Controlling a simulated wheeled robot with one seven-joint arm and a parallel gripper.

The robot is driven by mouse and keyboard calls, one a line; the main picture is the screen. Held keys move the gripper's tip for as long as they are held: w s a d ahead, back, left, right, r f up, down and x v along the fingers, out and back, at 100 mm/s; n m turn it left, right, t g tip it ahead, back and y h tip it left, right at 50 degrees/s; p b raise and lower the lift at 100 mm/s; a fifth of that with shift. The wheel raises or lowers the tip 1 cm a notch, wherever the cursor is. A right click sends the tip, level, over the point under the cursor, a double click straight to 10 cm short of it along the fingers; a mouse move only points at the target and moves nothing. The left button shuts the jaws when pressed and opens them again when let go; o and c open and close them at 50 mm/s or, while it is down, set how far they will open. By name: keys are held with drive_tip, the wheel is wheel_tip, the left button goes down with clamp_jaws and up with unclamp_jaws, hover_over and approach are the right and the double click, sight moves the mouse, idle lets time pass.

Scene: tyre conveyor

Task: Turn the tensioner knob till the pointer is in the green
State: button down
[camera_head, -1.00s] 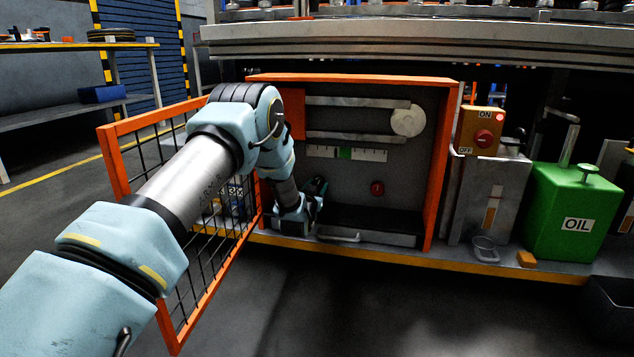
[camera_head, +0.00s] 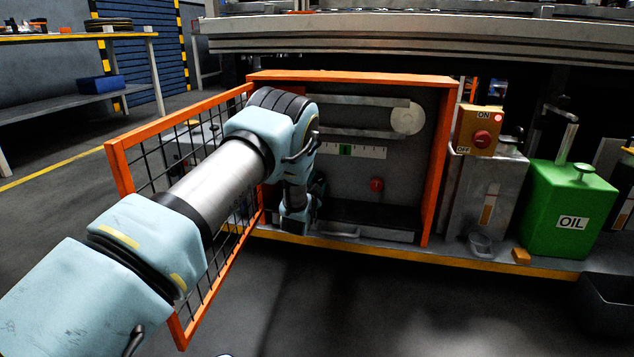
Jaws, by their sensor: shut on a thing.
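The pointer is too small to make out against the scale. My gripper (camera_head: 319,190) is inside the cabinet at its lower left, below the scale's left end. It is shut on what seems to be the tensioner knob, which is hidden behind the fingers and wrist. A small red knob or button (camera_head: 377,184) sits on the back panel to the right, apart from my gripper.
The orange mesh door (camera_head: 122,172) stands open at the left, close beside my arm. The orange cabinet frame (camera_head: 441,165) bounds the right side. A switch box (camera_head: 481,131) and a green oil can (camera_head: 570,205) stand further right.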

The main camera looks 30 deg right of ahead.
idle(0.4)
drive_tip(key=shift+c, duration=1.5)
unclamp_jaws()
drive_tip(key=p+v, duration=0.5)
drive_tip(key=v, duration=0.5)
drive_tip(key=shift+s+a, duration=0.25)
drive_tip(key=shift+s, duration=0.1)
